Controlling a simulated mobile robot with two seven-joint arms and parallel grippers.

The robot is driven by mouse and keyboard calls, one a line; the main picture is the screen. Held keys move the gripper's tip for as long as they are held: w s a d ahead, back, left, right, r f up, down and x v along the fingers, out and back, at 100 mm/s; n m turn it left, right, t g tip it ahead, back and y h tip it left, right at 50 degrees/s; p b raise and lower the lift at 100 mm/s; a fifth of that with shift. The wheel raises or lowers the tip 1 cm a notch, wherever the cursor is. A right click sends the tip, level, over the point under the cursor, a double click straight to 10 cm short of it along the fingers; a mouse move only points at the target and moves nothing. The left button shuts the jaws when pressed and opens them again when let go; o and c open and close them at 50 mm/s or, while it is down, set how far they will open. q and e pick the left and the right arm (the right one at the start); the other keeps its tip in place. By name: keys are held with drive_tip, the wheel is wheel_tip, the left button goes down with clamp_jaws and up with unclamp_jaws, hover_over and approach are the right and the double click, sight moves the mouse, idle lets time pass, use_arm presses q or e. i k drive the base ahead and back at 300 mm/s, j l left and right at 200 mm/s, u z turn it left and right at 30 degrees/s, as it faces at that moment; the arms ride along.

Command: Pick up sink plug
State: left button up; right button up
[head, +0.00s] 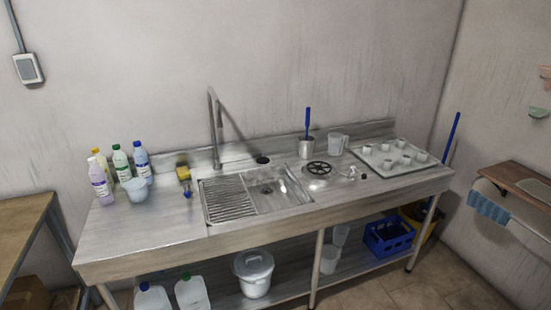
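A small dark round piece (263,160), which looks like the sink plug, lies at the back rim of the steel sink (208,211). It is too small to be sure of its shape. The sink has a ribbed drainer on its left and a basin with a drain (267,190) on its right. Neither of my grippers shows in the head view.
The tap (215,130) rises behind the sink. Several bottles (100,180), a clear cup (137,190) and a yellow sponge (183,173) stand left. A black spoked wheel (318,168), a jug (337,143) and a tray (376,162) of cups are right. The counter's front left is clear.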

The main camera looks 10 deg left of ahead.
sight(263, 160)
drive_tip(key=i+l, duration=0.2)
drive_tip(key=l, duration=0.15)
drive_tip(key=i+l, duration=0.2)
drive_tip(key=l, duration=0.15)
drive_tip(key=i+l, duration=0.2)
drive_tip(key=l, duration=0.15)
